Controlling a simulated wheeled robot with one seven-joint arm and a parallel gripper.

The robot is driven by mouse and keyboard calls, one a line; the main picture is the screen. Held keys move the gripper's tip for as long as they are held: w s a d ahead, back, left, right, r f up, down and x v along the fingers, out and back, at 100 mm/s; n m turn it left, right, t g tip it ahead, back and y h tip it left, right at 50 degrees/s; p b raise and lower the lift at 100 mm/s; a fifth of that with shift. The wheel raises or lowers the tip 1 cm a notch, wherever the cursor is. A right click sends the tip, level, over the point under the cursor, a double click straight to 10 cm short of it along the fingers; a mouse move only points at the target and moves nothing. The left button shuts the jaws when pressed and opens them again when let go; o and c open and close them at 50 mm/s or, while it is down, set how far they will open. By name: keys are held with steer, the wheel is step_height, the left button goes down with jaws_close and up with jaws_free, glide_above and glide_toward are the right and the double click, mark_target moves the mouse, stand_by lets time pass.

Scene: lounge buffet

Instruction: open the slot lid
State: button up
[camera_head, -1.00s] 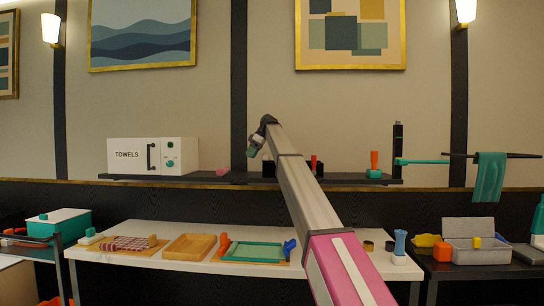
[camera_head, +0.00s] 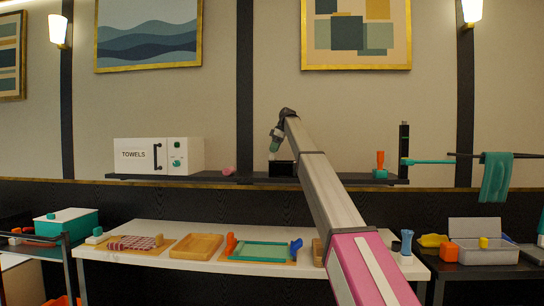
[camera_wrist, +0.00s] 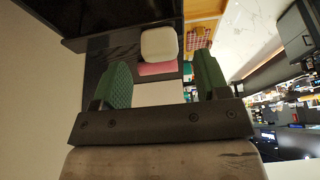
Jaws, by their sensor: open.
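A small black box (camera_head: 282,169) stands on the dark wall shelf (camera_head: 210,179), partly behind my arm. I cannot make out a separate slot lid. My gripper (camera_head: 274,146) hangs just above this box, with its green fingers pointing down. In the wrist view, my gripper (camera_wrist: 164,80) is open, its two green fingers apart with nothing held between them. A large black surface (camera_wrist: 110,14) fills the upper left there, probably the same box. A white rounded block (camera_wrist: 158,43) and a pink block (camera_wrist: 156,69) lie beyond the fingertips on the shelf.
A white TOWELS cabinet (camera_head: 140,155) stands at the shelf's left. An orange-handled teal item (camera_head: 380,165) and a black post (camera_head: 404,150) stand at its right. Below, a white table (camera_head: 130,257) holds a wooden tray (camera_head: 197,248) and a teal frame (camera_head: 261,252). The wall is close behind the shelf.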

mark_target(272, 154)
steer(key=shift+x, duration=1.75)
jaws_close()
steer(key=shift+w+a+r+g, duration=0.1)
steer(key=shift+w+r+g, duration=0.25)
steer(key=shift+r+g, duration=0.45)
steer(key=shift+r, duration=0.05)
jaws_free()
